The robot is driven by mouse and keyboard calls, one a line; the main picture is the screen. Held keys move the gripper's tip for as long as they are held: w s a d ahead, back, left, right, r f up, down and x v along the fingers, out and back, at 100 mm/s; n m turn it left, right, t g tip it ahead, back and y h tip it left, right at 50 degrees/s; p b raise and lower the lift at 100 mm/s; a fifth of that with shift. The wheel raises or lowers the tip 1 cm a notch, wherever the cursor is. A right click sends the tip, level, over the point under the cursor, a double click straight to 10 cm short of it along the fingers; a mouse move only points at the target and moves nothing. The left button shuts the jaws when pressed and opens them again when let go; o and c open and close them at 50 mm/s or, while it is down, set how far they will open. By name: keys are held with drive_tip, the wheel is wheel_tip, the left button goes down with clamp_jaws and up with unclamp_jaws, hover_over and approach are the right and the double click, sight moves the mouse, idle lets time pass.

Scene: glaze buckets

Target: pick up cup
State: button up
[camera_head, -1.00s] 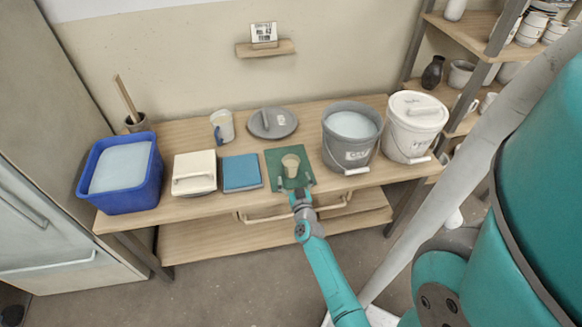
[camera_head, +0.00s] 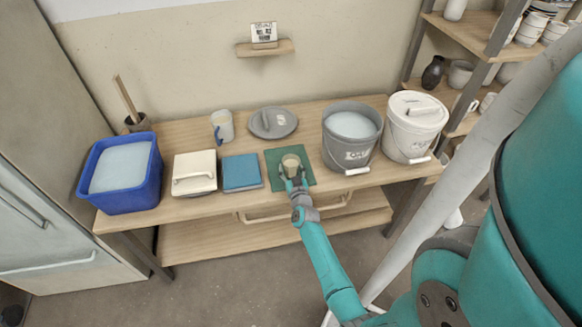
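A small beige cup (camera_head: 291,161) stands upright on a green mat (camera_head: 272,158) near the front middle of the wooden table. My gripper (camera_head: 291,177) reaches in from the front, and its fingers are at the cup's near side and lower part. The fingers appear spread around the cup, but whether they touch or grip it is too small to tell. The cup's lower part is partly hidden by the fingers.
A grey bucket (camera_head: 350,145) and a white lidded bucket (camera_head: 415,130) stand right of the mat. A jug (camera_head: 222,126) and a grey lid (camera_head: 273,122) are behind.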

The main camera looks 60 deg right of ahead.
drive_tip(key=c, duration=0.4)
drive_tip(key=shift+o, duration=0.2)
drive_tip(key=shift+r, duration=0.2)
drive_tip(key=shift+s+a, duration=0.15)
drive_tip(key=v, duration=1.7)
drive_tip(key=shift+s+a+f, duration=0.2)
drive_tip(key=shift+s+f, duration=0.05)
drive_tip(key=shift+f, duration=0.05)
